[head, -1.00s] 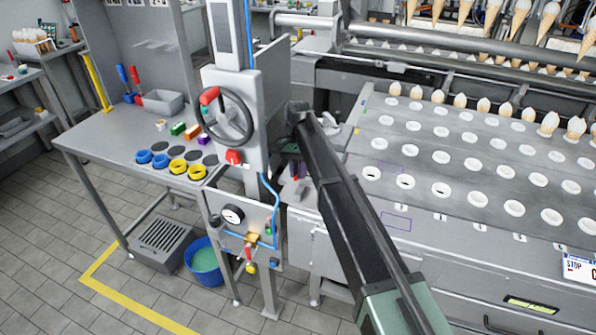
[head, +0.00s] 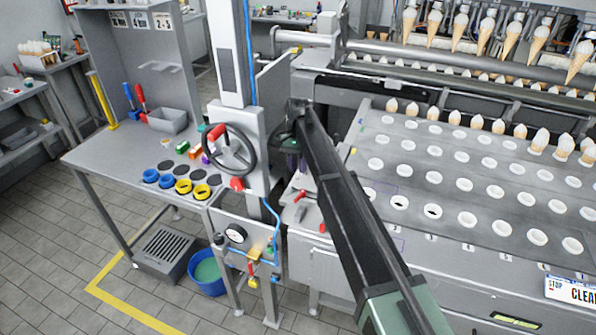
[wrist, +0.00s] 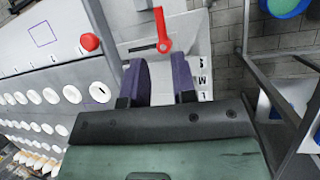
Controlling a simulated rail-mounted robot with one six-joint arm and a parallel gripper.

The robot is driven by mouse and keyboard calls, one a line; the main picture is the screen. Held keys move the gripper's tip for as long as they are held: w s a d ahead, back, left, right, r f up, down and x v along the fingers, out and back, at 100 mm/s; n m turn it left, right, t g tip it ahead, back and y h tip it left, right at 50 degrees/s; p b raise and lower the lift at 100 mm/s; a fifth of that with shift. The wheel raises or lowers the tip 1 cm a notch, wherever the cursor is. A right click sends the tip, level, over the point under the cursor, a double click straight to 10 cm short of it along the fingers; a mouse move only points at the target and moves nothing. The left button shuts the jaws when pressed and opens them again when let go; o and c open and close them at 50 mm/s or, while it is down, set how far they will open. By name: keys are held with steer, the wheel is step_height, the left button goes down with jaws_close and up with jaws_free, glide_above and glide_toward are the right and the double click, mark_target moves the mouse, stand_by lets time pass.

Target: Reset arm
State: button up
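My arm stretches from the bottom of the head view up toward the machine's left end. My gripper (head: 292,160) is at its far end, small and partly dark there, above the ledge with the red handles. In the wrist view my gripper (wrist: 161,78) shows two purple fingers set apart, with nothing held between them. A red lever (wrist: 161,30) is seen past the fingertips, over a light panel; I cannot tell its distance.
The cone machine's plate (head: 480,180) with rows of holes lies to the right. A post with a handwheel (head: 229,150) stands just left of my gripper. A grey workbench (head: 110,155) with blue and yellow rings is further left. A blue bucket (head: 208,275) sits on the floor.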

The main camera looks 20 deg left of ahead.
steer(key=shift+v, duration=0.8)
steer(key=s+d+t, duration=0.1)
steer(key=s+d, duration=0.7)
steer(key=d, duration=0.6)
steer(key=s+d+f+n+t+y, duration=0.1)
steer(key=s+d+t, duration=0.1)
steer(key=s+d, duration=0.7)
steer(key=s+d+t, duration=0.1)
steer(key=s+d, duration=0.8)
steer(key=d, duration=0.9)
steer(key=shift+d+f+n+t+y, duration=0.3)
steer(key=shift+d+n+t, duration=0.1)
